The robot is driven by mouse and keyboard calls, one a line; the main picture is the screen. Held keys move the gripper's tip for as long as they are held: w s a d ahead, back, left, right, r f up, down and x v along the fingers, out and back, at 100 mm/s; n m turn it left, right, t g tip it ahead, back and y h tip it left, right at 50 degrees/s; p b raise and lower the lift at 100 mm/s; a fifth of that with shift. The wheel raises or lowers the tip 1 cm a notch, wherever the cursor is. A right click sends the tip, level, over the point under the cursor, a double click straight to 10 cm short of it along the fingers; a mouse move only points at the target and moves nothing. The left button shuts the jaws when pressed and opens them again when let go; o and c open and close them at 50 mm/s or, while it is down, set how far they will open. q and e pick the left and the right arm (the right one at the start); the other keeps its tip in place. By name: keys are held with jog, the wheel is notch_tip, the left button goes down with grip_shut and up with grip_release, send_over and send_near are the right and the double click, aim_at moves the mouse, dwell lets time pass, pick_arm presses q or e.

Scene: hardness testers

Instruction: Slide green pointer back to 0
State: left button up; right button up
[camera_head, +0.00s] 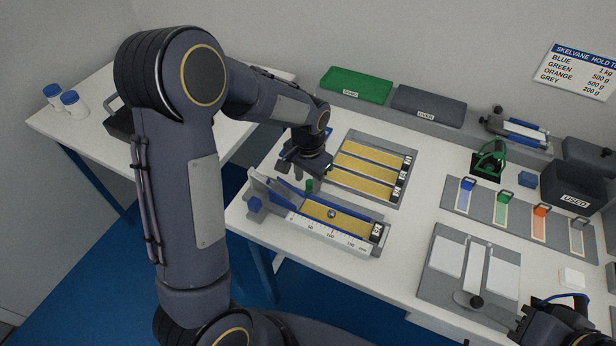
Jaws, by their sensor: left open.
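The hardness tester (350,246) lies near the table's front edge, with a blue frame at its left end and a white scale marked from 0 to 150 along its front. A small green upright piece (310,186), which looks like the green pointer, stands at its back side toward the left. I cannot read its place on the scale. A small steel ball (332,213) sits on the yellow strip. My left gripper (312,174) is open just above and behind the green piece, apart from it as far as I can tell. My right gripper (548,322) is partly cut off at the lower right.
A grey tray with yellow strips (408,160) lies behind the tester. A rack of coloured pieces (518,221) and a grey fixture (470,268) are to the right.

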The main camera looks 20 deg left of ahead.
aim_at(307, 182)
pick_arm(q)
jog(key=shift+r, duration=3.9)
jog(key=s+r+n+t+h, duration=0.2)
jog(key=s+r, duration=0.1)
jog(key=s, duration=0.8)
jog(key=s+d+r+n+t+h, duration=0.1)
jog(key=s+r+n+t, duration=0.2)
jog(key=s, duration=0.8)
jog(key=shift+s+t+h, duration=0.25)
jog(key=shift+t+h, duration=0.05)
jog(key=shift+h, duration=0.1)
